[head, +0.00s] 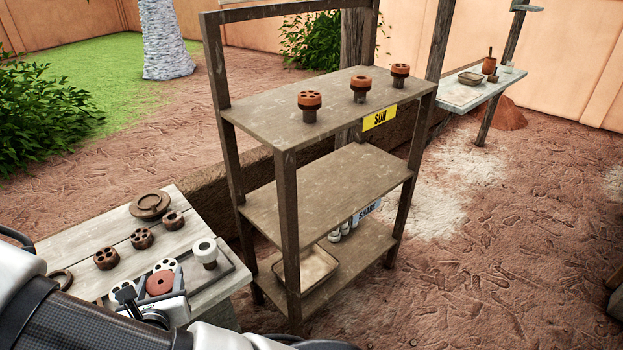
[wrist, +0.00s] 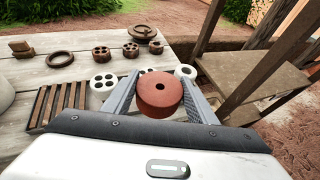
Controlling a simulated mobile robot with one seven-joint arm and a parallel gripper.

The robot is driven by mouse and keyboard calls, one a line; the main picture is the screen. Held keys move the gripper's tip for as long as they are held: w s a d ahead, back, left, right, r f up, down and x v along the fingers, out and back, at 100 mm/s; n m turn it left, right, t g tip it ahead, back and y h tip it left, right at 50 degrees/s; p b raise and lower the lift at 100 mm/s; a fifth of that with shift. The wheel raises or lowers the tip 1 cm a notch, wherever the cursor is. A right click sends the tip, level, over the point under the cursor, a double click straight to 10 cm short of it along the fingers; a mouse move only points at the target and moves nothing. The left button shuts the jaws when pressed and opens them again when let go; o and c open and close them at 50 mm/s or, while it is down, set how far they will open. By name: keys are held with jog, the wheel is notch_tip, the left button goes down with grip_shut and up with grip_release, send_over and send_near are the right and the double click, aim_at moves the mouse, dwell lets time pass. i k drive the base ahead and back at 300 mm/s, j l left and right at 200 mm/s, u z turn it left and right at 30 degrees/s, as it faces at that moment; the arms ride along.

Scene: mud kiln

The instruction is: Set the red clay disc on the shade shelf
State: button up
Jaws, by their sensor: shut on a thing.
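The red clay disc (head: 160,283) is a short round piece with a small centre hole. My gripper (head: 148,291) is shut on it, with a finger on either side, as the wrist view also shows for the disc (wrist: 160,97). The disc is over the right part of the wooden work table (head: 161,224); whether it touches the table I cannot tell. The shade shelf (head: 325,187) is the bare middle board of the brown rack, with a "SHADE" label (head: 367,211) at its front edge. The rack stands to the right of my gripper.
The top board (head: 335,97), labelled "SUN" (head: 380,117), bears three red-brown pieces on stands. The bottom board holds a shallow tray (head: 306,266) and small white things. Brown and white holed pieces sit on the table. Rack posts (head: 288,235) border the middle board.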

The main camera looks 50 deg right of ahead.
aim_at(309, 212)
jog(key=l, duration=0.55)
jog(key=k+l, duration=0.15)
jog(key=l, duration=0.4)
jog(key=l+u, duration=0.1)
jog(key=l, duration=0.45)
jog(key=k+l, duration=0.1)
jog(key=l, duration=0.45)
jog(key=k+l, duration=0.1)
jog(key=l, duration=0.45)
jog(key=i+l, duration=0.4)
